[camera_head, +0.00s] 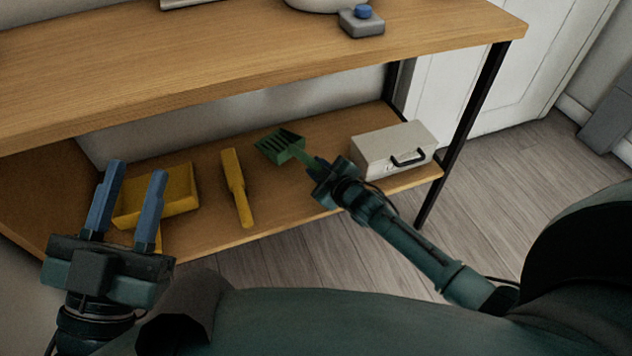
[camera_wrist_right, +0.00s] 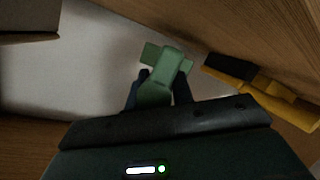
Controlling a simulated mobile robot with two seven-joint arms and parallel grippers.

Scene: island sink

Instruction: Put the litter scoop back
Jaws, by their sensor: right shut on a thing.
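The green litter scoop (camera_head: 281,146) has a slotted head and is at the lower wooden shelf, between a yellow brush and a metal box. My right gripper (camera_head: 322,172) is shut on the scoop's handle. In the right wrist view the green scoop (camera_wrist_right: 165,68) stands between the two dark fingers of the gripper (camera_wrist_right: 157,92). I cannot tell whether the scoop touches the shelf. My left gripper (camera_head: 129,200) is open and empty, in front of the yellow dustpan in the head view.
The yellow dustpan (camera_head: 178,188) and yellow brush (camera_head: 236,186) lie on the lower shelf (camera_head: 205,219). The light metal box (camera_head: 393,149) is right of the scoop. The upper wooden top (camera_head: 260,50) overhangs the shelf, and a black table leg (camera_head: 461,130) stands at right.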

